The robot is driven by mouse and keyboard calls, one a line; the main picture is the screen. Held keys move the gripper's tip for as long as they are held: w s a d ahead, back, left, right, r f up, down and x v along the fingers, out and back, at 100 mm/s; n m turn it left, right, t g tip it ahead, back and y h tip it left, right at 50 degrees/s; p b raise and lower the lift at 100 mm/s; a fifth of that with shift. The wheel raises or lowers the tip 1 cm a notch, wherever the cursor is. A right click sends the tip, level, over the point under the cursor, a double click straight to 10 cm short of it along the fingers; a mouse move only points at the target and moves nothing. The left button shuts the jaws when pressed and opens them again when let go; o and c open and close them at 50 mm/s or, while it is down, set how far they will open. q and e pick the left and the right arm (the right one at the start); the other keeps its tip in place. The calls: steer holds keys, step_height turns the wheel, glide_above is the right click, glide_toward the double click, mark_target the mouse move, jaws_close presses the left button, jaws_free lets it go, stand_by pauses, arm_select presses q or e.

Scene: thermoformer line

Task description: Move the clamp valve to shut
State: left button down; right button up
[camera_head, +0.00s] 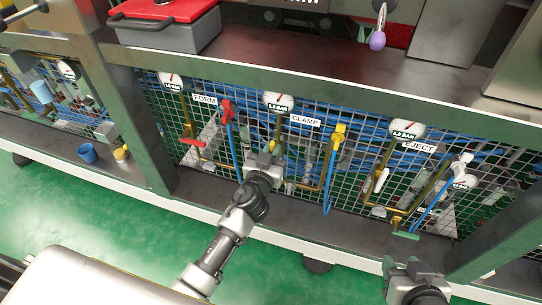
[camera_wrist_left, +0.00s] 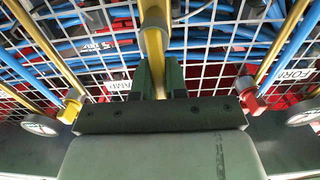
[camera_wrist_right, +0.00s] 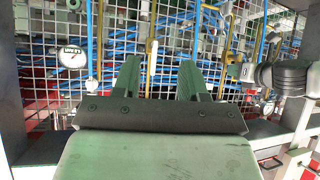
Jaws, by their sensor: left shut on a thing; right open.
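The clamp group has a gauge (camera_head: 278,102), a CLAMP label (camera_head: 305,121), brass piping and a yellow fitting (camera_head: 338,133) with a blue hose. My left gripper (camera_head: 268,160) is at the brass line below the gauge and hides the valve there in the head view. In the left wrist view its green fingers (camera_wrist_left: 159,80) are shut on the clamp valve's yellow handle (camera_wrist_left: 154,45), which runs upright in that picture. My right gripper (camera_wrist_right: 158,78) is open and empty, low in front of the eject group, where a white handle (camera_wrist_right: 152,58) shows beyond its fingers.
The form group at left has a red handle (camera_head: 192,142) set crosswise. The eject group's white handle (camera_head: 381,180) stands nearly upright. Wire mesh backs the pipes. A steel shelf edge (camera_head: 300,72) overhangs them.

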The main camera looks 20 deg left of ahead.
arm_select(q)
steer(key=shift+d+f+m, duration=0.1)
steer(key=shift+d+m, duration=0.05)
steer(key=shift+m, duration=0.25)
steer(key=shift+d+m, duration=0.25)
steer(key=shift+m, duration=0.45)
steer(key=shift+d+m, duration=0.25)
steer(key=shift+m, duration=0.45)
arm_select(e)
steer(key=shift+w+a+r+t, duration=0.25)
steer(key=shift+w+r+t, duration=0.2)
steer(key=shift+t, duration=0.05)
arm_select(q)
steer(key=m, duration=0.1)
steer(key=d+m+b, duration=0.1)
steer(key=m, duration=0.1)
steer(key=shift+d+f+m, duration=0.1)
steer(key=shift+f+m, duration=0.2)
steer(key=shift+f, duration=0.05)
arm_select(e)
steer(key=shift+w+a+r+t+y, duration=0.3)
steer(key=shift+w+r+t+y, duration=0.1)
steer(key=shift+w+r+t, duration=0.35)
steer(key=shift+s, duration=0.1)
